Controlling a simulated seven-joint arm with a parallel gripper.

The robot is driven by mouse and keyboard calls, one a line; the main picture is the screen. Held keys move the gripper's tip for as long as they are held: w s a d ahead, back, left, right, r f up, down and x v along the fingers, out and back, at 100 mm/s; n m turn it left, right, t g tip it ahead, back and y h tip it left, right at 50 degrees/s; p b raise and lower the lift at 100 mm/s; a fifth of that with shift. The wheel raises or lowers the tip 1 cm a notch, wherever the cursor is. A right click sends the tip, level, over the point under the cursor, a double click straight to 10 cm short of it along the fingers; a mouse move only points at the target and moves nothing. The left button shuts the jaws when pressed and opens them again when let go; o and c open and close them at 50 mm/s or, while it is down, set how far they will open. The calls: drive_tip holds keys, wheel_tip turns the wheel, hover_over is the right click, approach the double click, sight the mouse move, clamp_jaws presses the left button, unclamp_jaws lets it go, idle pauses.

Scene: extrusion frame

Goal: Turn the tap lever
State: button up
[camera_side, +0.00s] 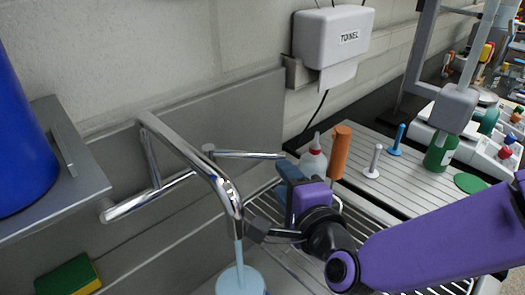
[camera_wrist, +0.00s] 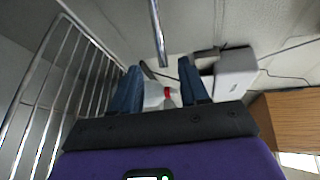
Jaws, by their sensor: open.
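The chrome tap (camera_side: 190,160) is fixed at the wall, its spout bending down at the right end. A thin chrome lever (camera_side: 250,154) sticks out to the right from a small round joint. In the wrist view a chrome rod, seemingly this lever (camera_wrist: 157,30), comes in from the top, its tip ahead of and between the fingers in the picture. My gripper (camera_wrist: 160,85) is open, its two blue fingers apart, with nothing held. In the side view my gripper (camera_side: 288,180) is below and right of the lever's tip; I see no contact.
A light blue stream (camera_side: 239,252) runs below the spout. A white dispenser (camera_side: 332,36) hangs on the wall. A blue container (camera_side: 15,130) stands on the left shelf.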

sight(267, 158)
drive_tip(key=x, duration=1.3)
drive_tip(key=shift+w, duration=0.2)
drive_tip(key=shift+c, duration=0.2)
clamp_jaws()
